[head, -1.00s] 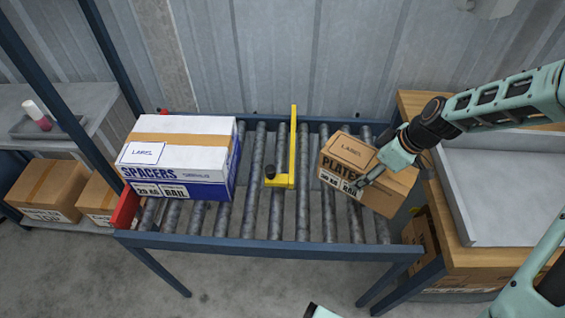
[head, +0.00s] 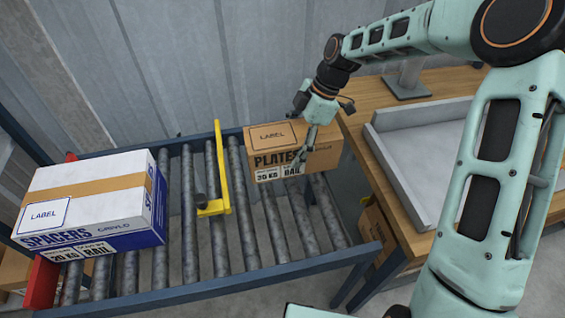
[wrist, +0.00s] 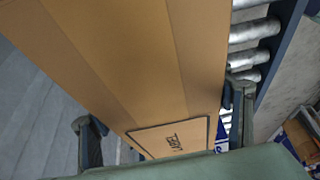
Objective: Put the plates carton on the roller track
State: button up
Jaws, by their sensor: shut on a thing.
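The plates carton (head: 268,158), brown with a label on top, is over the right part of the roller track (head: 240,222), near its far side. My gripper (head: 318,140) is shut on the carton from above, with one finger on the printed front side. In the wrist view the carton (wrist: 140,60) fills the middle between the two fingers (wrist: 165,120), with rollers showing at the upper right. The carton looks roughly level; I cannot tell whether its underside touches the rollers.
A yellow stop (head: 215,205) stands across the track left of the carton. A white and blue spacers carton (head: 95,210) sits at the left end by a red end plate (head: 42,285). A wooden bench (head: 400,205) with a grey tray (head: 385,160) adjoins on the right. Front rollers are bare.

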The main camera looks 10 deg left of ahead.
jog(key=shift+f, duration=3.2)
jog(key=o, duration=2.1)
jog(key=shift+f, duration=0.1)
jog(key=v, duration=1.2)
